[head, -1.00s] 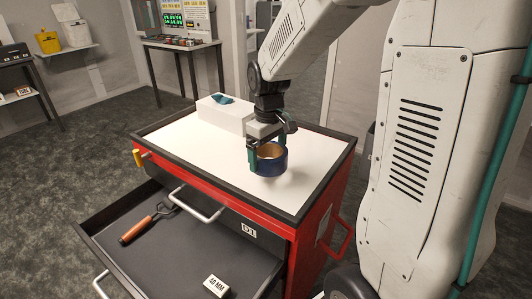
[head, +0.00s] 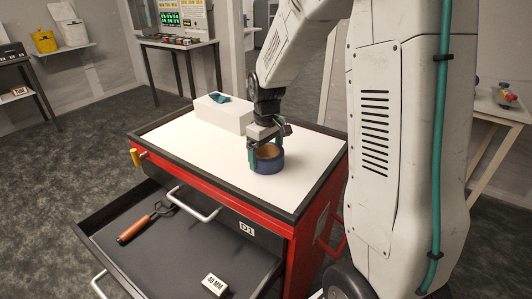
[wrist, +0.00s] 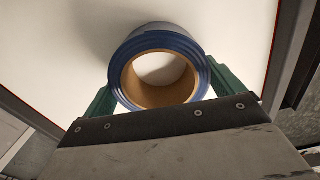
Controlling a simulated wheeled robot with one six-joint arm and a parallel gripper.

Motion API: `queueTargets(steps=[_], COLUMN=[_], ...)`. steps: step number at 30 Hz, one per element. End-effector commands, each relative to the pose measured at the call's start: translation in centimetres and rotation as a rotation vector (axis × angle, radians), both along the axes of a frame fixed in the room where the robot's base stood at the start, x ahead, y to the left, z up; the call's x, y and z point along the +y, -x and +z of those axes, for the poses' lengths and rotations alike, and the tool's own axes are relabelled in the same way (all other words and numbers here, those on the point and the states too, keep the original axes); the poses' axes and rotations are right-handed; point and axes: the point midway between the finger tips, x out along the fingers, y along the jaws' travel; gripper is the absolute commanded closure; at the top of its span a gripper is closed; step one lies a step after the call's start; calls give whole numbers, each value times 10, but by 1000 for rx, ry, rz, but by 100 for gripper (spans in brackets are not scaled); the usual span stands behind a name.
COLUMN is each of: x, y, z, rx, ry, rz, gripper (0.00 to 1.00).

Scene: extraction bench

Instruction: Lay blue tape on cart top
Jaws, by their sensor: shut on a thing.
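The blue tape (head: 268,160) is a roll with a brown cardboard core. My gripper (head: 265,154) is shut on it, with a green finger on either side. In the wrist view the roll (wrist: 160,72) sits between the two green fingers (wrist: 166,92), its hole facing the camera. The cart top (head: 205,151) is a white panel with a black rim on a red cart. The roll is over its right half, at or very close to the surface; I cannot tell whether it touches.
A white box (head: 222,113) with a blue item on it stands at the back of the cart top. The drawer (head: 180,247) below is open and holds a wooden-handled tool (head: 139,228) and a 40 MM block (head: 215,284). The left of the top is clear.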

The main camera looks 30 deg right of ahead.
Motion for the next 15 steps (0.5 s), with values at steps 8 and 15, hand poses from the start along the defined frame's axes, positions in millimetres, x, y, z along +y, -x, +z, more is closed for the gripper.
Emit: queueTargets(steps=[8,15], x=[0,0], y=[0,-1], z=[-1,23], rx=[0,-4], ry=[0,1], rz=[0,0], gripper=[0,0])
